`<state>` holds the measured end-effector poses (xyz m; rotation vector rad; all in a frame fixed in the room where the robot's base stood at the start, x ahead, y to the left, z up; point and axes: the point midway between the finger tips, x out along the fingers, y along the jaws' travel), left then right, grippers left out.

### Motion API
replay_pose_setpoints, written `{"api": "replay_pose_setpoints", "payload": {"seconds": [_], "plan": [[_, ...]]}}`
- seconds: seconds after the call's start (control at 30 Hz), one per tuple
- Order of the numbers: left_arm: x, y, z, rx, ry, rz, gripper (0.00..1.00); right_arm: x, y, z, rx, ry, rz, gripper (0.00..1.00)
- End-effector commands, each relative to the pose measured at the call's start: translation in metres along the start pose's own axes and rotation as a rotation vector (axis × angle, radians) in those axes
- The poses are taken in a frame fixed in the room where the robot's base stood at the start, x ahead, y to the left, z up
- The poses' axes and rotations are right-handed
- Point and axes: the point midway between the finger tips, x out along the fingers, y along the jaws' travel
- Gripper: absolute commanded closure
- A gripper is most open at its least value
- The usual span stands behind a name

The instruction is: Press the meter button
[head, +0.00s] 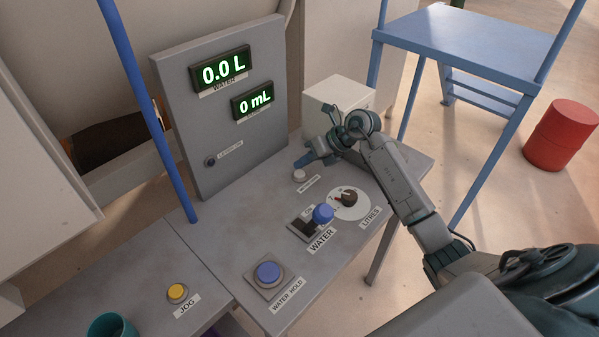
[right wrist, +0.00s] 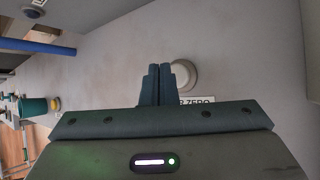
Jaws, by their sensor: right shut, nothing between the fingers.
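The meter button is a small white round button (head: 300,175) on the grey bench, with a white label beside it. In the right wrist view the white button (right wrist: 184,75) lies just beyond and to the right of my fingertips, and its label, ending in "ZERO", is partly hidden by the gripper. My right gripper (head: 304,160) is shut and empty, with its tips close to the button. I cannot tell whether they touch it. The fingers (right wrist: 156,84) are together in the right wrist view. My left gripper is not in view.
An upright panel (head: 180,140) with two green displays reading "0.0 L" and "0 mL" stands behind. A blue-handled WATER switch (head: 323,214), a LITRES dial (head: 348,199), a blue WATER HOLD button (head: 268,272) and a yellow JOG button (head: 177,292) are nearby. A white box (head: 338,95) stands behind the gripper.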

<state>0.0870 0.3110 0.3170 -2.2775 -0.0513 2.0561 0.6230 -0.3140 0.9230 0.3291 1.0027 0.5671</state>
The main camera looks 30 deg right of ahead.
Motion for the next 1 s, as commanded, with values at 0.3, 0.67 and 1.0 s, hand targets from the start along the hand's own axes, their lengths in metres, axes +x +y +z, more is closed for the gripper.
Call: {"api": "replay_pose_setpoints", "payload": {"seconds": [0.3, 0.67, 1.0], "plan": [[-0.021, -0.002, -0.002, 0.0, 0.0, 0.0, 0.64, -0.024, 0.017, 0.017, -0.001, 0.0, -0.001, 1.0], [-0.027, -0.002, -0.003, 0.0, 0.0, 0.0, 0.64, -0.032, 0.023, 0.023, 0.0, 0.0, 0.0, 1.0], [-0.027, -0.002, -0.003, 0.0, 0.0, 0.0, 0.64, -0.032, 0.023, 0.023, 0.0, 0.0, 0.0, 1.0]]}}
